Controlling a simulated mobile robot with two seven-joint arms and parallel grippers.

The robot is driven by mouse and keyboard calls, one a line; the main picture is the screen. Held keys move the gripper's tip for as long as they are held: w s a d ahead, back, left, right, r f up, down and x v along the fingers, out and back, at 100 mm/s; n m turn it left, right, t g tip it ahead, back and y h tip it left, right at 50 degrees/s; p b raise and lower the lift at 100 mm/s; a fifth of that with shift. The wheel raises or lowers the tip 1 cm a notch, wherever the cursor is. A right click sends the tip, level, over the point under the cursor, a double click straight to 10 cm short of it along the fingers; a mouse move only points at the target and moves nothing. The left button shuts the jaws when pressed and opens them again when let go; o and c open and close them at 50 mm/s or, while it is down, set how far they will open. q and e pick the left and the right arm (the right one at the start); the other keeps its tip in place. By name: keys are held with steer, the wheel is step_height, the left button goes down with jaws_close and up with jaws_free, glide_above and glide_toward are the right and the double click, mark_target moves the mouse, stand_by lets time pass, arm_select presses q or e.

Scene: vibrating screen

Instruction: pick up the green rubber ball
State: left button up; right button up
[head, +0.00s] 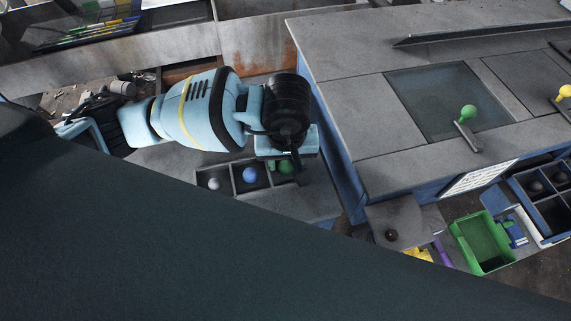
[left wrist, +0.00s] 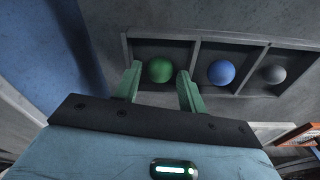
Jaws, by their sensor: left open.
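The green rubber ball (left wrist: 161,70) sits in the end compartment of a grey divided tray (left wrist: 197,58). In the left wrist view it lies between the two fingers of my open left gripper (left wrist: 156,84), with a finger on each side. I cannot tell whether the fingers touch it. In the head view the green ball (head: 285,167) is partly hidden behind my left gripper (head: 291,158), which is above that compartment. My right gripper is not in view.
A blue ball (head: 250,174) and a grey ball (head: 214,184) sit in the neighbouring compartments. A large grey cabinet (head: 335,60) with blue sides stands to the right. A green bin (head: 482,242) is at the lower right. A dark surface covers the lower left of the head view.

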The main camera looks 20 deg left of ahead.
arm_select(q)
steer(key=shift+f, duration=0.5)
steer(key=c, duration=0.7)
steer(key=shift+r, duration=0.85)
steer(key=shift+s+d+r, duration=0.1)
steer(key=shift+s+r, duration=0.15)
steer(key=shift+r, duration=0.7)
steer(key=shift+c, duration=0.2)
steer(key=s+d+r, duration=0.1)
steer(key=s+d, duration=0.3)
steer(key=s, duration=1)
steer(key=shift+s+d+r+b, duration=0.2)
steer(key=shift+s+b, duration=0.2)
steer(key=shift+b, duration=0.05)
